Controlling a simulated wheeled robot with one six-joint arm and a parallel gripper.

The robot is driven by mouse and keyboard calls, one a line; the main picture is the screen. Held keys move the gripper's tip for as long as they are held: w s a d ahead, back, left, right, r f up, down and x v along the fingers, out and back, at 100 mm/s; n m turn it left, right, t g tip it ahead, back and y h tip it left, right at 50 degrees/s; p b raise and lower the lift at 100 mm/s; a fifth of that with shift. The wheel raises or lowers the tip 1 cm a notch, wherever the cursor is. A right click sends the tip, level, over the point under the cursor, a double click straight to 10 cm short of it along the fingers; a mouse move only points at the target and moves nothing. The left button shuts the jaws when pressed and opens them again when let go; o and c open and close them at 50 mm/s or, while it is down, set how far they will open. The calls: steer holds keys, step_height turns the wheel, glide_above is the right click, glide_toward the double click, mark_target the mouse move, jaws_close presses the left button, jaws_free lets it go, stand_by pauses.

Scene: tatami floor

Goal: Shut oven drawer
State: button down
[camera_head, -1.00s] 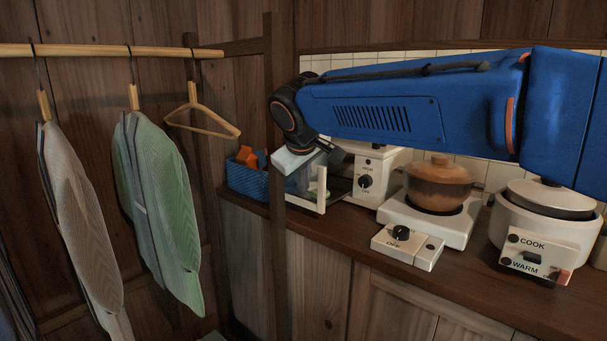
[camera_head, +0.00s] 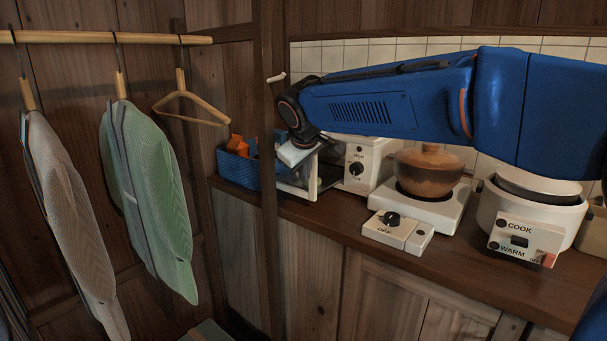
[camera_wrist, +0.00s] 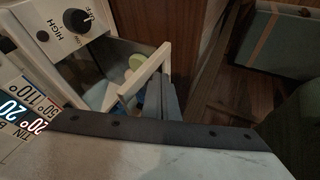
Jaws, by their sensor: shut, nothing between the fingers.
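The white oven (camera_head: 366,163) with a black knob stands on the counter against the tiled wall; its knob and HIGH label also show in the wrist view (camera_wrist: 85,22). Its drawer (camera_head: 314,177) is out on the left side of the oven. In the wrist view, the drawer's pale front frame (camera_wrist: 146,75) stands apart from the oven body, with green and yellowish items inside. My gripper (camera_wrist: 172,100) is shut and empty, just outside the drawer front; I cannot tell whether they touch. In the head view my wrist partly hides the drawer.
A blue basket (camera_head: 238,168) stands left of the drawer. A wooden post (camera_head: 268,200) rises before the counter. A burner with a brown pot (camera_head: 428,172) and a rice cooker (camera_head: 525,215) stand to the right. Clothes (camera_head: 150,190) hang at the left.

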steer(key=shift+w, duration=0.1)
steer(key=w+d, duration=0.6)
steer(key=w, duration=0.1)
steer(key=w+d, duration=0.3)
steer(key=w, duration=0.1)
steer(key=shift+w, duration=0.15)
steer(key=shift+w+d+r, duration=0.1)
steer(key=shift+w+d, duration=0.05)
steer(key=shift+w, duration=0.1)
steer(key=shift+r, duration=0.1)
